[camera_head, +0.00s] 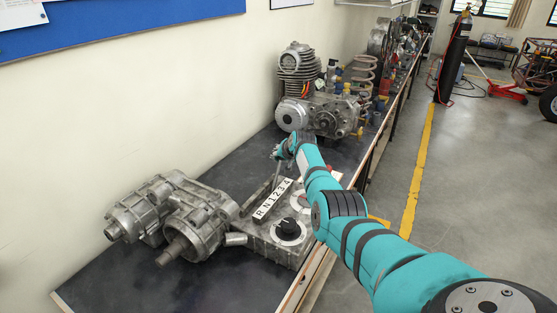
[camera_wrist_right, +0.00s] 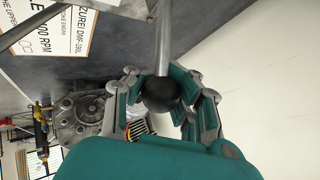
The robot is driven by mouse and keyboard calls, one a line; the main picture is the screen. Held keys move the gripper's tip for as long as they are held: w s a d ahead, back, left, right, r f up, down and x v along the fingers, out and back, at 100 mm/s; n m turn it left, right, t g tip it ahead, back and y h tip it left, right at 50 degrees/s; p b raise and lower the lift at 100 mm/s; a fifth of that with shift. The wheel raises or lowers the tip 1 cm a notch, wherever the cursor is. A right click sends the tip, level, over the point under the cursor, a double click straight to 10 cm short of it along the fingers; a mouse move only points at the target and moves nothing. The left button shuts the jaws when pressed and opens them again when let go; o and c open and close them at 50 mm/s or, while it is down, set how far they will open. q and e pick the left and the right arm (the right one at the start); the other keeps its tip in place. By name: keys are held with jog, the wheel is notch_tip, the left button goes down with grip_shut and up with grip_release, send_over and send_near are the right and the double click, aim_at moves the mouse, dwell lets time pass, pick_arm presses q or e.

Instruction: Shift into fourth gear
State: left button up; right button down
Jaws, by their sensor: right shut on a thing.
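The gear shifter is a grey metal box (camera_head: 265,236) on the dark bench, with a white label strip (camera_head: 272,201) reading R N 1 2 3 4. A thin metal gear lever (camera_head: 276,177) rises behind the strip; it also shows in the right wrist view (camera_wrist_right: 162,45). Its black ball knob (camera_wrist_right: 160,94) sits between the fingers of my right gripper (camera_wrist_right: 163,86), which is shut on it. In the head view my right gripper (camera_head: 283,150) is at the lever's top. The lever's foot and exact slot position are hard to make out. My left gripper is out of view.
A metal gearbox (camera_head: 175,215) lies close at the left. An engine (camera_head: 318,108) stands behind the gripper. The wall runs along the bench's left side; open floor is at the right.

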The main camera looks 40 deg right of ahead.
jog(key=shift+s+d+f, duration=0.1)
jog(key=shift+s+d, duration=0.1)
jog(key=shift+d, duration=0.3)
jog(key=c, duration=1.8)
grip_release()
jog(key=o, duration=0.9)
jog(key=shift+s+d+r, duration=0.2)
jog(key=shift+s+d, duration=0.1)
jog(key=shift+s, duration=0.1)
jog(key=shift+c, duration=0.2)
jog(key=shift+w+a, duration=0.2)
jog(key=shift+a, duration=0.1)
jog(key=shift+v, duration=1.2)
jog(key=v, duration=0.9)
jog(key=shift+s+r, duration=0.25)
jog(key=shift+s, duration=0.1)
jog(key=shift+d, duration=0.1)
